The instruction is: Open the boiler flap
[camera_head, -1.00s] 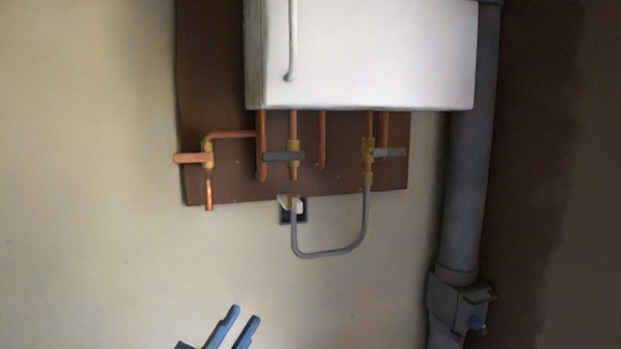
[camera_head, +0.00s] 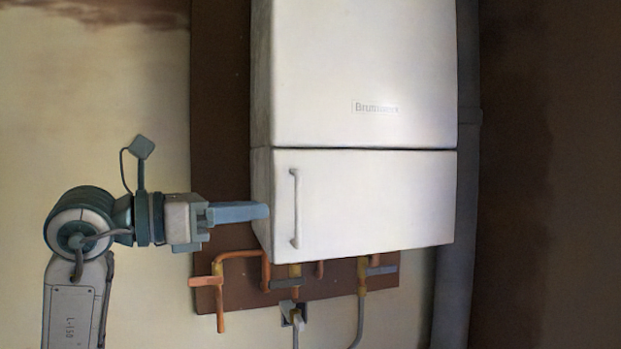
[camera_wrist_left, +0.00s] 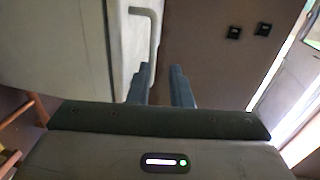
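The boiler flap (camera_head: 375,200) is the white lower front panel of the boiler, below a thin dark seam; it looks shut. Its upright white bar handle (camera_head: 295,208) is near the flap's left edge. My left gripper (camera_head: 262,211) comes in level from the left at handle height, its fingertips just left of the handle in the picture. In the left wrist view, the two fingers of my left gripper (camera_wrist_left: 160,82) stand apart with nothing between them. The handle (camera_wrist_left: 154,40) shows ahead of them, closer to the left finger. My right gripper is not in view.
Copper pipes with a lever valve (camera_head: 207,281) hang under the boiler, below my left gripper. The upper boiler casing (camera_head: 360,60) is above the flap. A thick grey pipe (camera_head: 468,200) runs along the boiler's right side.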

